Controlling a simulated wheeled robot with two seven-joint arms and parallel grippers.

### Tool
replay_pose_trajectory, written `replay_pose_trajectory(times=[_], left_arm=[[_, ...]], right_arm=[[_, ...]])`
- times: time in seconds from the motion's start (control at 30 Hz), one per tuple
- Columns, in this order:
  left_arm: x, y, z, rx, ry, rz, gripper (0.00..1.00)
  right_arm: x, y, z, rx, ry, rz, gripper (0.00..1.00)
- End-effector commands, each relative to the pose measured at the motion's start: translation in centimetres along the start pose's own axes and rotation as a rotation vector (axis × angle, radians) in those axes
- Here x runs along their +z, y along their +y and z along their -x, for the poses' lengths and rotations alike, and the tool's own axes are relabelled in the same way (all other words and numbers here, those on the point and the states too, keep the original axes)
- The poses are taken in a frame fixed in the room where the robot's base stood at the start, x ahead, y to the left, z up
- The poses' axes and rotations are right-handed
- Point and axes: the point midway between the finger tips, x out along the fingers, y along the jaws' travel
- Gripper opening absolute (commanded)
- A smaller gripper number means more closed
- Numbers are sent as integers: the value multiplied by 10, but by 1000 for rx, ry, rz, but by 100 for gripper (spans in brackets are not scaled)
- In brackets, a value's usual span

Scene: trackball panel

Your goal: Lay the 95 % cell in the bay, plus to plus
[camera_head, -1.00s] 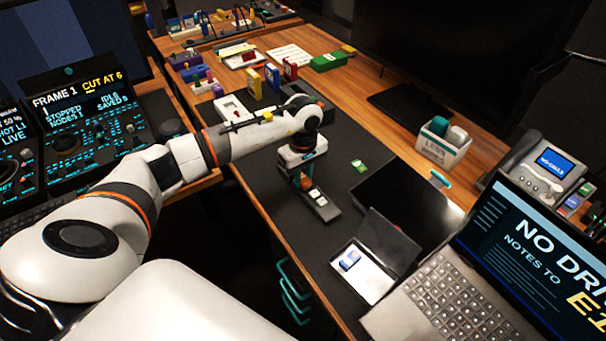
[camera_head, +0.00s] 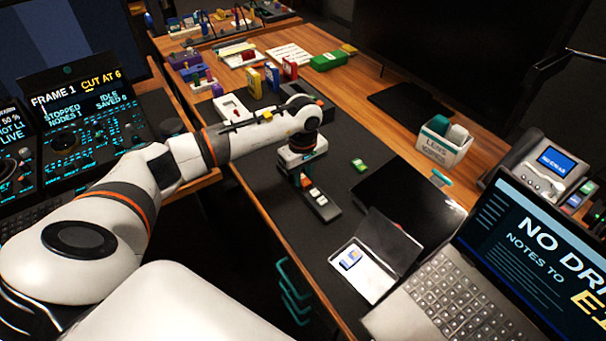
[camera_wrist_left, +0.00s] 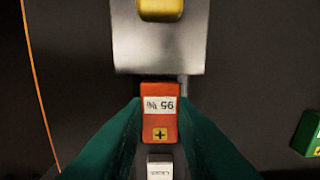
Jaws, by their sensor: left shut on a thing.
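The orange cell (camera_wrist_left: 159,105), marked 95 %, is between the green fingers of my left gripper (camera_wrist_left: 160,112) in the left wrist view. Its label reads upside down there, and its plus mark is at the lower end. In the head view my left gripper (camera_head: 304,181) is low over the upper-left end of a dark device (camera_head: 331,211) with white keys. The fingers are shut on the cell and hide its sides. The bay's inside and its plus mark are hidden, so I cannot tell whether the cell rests in it. My right gripper is not in view.
A green cell (camera_head: 360,165) lies to the right on the dark mat; it also shows in the wrist view (camera_wrist_left: 308,134). An open case (camera_head: 370,276) holds a blue-and-white cell (camera_head: 350,259). A laptop (camera_head: 450,295) stands at lower right. A metal plate (camera_wrist_left: 160,48) shows above the cell.

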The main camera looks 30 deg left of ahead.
Motion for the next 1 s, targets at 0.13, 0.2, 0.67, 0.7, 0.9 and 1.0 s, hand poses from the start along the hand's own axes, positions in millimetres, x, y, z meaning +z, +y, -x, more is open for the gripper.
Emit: replay_pose_trajectory(times=[0.13, 0.2, 0.67, 0.7, 0.9, 1.0], left_arm=[[0, 0, -2, -1, 0, 0, 1], [0, 0, -2, 0, 0, 0, 1], [0, 0, -2, 0, 0, 0, 48], [0, 0, -2, 0, 0, 0, 48], [0, 0, -1, 0, 0, 0, 48], [0, 0, 5, -1, 0, 0, 48]], right_arm=[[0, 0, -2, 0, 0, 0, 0], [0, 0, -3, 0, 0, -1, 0], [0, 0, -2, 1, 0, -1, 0], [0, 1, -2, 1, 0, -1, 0], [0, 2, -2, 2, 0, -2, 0], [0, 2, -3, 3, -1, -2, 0]])
